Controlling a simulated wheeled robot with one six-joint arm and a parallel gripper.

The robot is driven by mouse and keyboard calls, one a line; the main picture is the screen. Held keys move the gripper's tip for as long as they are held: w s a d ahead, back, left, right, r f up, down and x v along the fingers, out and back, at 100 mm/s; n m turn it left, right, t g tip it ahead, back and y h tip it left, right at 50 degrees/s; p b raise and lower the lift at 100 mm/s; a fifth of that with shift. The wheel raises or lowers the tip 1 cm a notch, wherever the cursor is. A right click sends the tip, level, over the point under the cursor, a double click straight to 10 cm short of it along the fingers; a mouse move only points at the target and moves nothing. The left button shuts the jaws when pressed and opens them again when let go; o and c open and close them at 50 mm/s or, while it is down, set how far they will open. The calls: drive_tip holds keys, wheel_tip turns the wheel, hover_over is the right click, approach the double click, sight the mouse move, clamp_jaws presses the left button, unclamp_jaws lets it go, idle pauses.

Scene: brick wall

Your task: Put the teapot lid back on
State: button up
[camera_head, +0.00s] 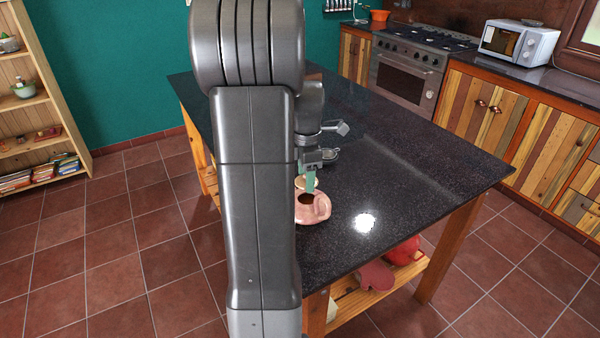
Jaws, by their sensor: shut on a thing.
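A pink teapot (316,212) stands on the dark table, partly hidden behind my arm. Its dark round opening shows at the top. My gripper (310,186) has pale green fingers pointing down, at the back side of the opening. It is shut on the pale teapot lid (299,183), which shows only in part beside the fingers. The lid appears apart from the opening, just behind or above it; the exact gap cannot be told. My arm hides the teapot's left side.
The dark speckled table (400,200) has free room to the right of the teapot. A red thing (404,250) lies on the shelf below the tabletop. A stove (408,75) and microwave (518,43) are farther back.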

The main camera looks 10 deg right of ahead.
sight(306, 201)
drive_tip(key=shift+w+d+f, duration=0.15)
drive_tip(key=shift+w+f, duration=0.1)
drive_tip(key=shift+f, duration=0.15)
drive_tip(key=shift+f+b, duration=1.2)
drive_tip(key=shift+b, duration=0.05)
drive_tip(key=shift+s, duration=0.1)
drive_tip(key=shift+f, duration=0.2)
drive_tip(key=shift+f, duration=0.35)
drive_tip(key=shift+f, duration=0.1)
drive_tip(key=shift+s+f+b, duration=0.1)
drive_tip(key=shift+f+b, duration=0.3)
drive_tip(key=shift+b, duration=0.05)
idle(1.3)
drive_tip(key=shift+f, duration=0.25)
